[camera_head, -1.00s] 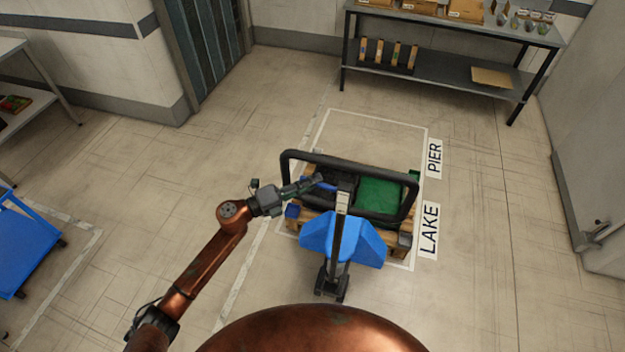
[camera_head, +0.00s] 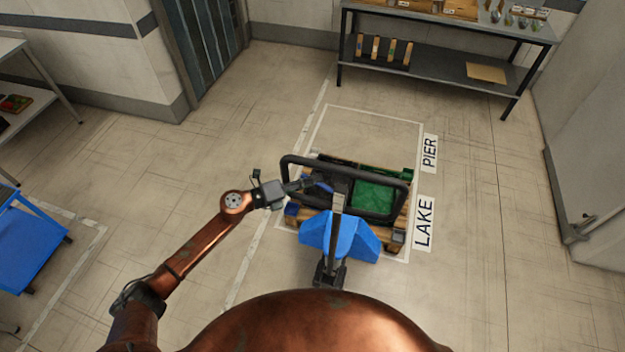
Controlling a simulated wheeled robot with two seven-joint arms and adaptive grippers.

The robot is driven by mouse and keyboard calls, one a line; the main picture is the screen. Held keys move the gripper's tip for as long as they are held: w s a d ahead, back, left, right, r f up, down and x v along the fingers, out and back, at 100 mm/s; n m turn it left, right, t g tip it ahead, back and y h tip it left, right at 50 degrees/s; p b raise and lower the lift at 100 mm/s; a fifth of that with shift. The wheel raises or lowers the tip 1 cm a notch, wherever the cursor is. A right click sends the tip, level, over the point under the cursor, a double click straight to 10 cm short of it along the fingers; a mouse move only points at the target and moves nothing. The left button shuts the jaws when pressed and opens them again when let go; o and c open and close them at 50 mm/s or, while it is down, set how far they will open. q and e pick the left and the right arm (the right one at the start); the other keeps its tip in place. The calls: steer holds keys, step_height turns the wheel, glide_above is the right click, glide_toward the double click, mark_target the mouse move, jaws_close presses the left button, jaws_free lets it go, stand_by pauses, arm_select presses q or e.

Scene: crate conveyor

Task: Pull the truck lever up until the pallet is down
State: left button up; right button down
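The blue pallet truck (camera_head: 355,238) stands in front of me with its black handle loop (camera_head: 399,197) raised toward me. A small blue lever (camera_head: 322,186) shows at the left inside the loop. My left gripper (camera_head: 308,183) reaches in from the left and its fingertips are at the lever. The fingers are too small to tell whether they are closed on it. The wooden pallet (camera_head: 398,236) lies behind the truck body, bearing a green crate (camera_head: 408,174) partly hidden by the handle. I cannot tell its height above the floor. My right gripper is not in view.
White floor lines frame the pallet's bay, with LAKE (camera_head: 424,224) and PIER (camera_head: 430,153) labels on its right. A blue cart (camera_head: 25,250) stands at the left. A grey workbench (camera_head: 440,75) stands at the back. Open floor lies on both sides.

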arm_select(q)
steer(key=o, duration=0.4)
steer(key=v, duration=1.2)
steer(key=shift+w+a, duration=0.1)
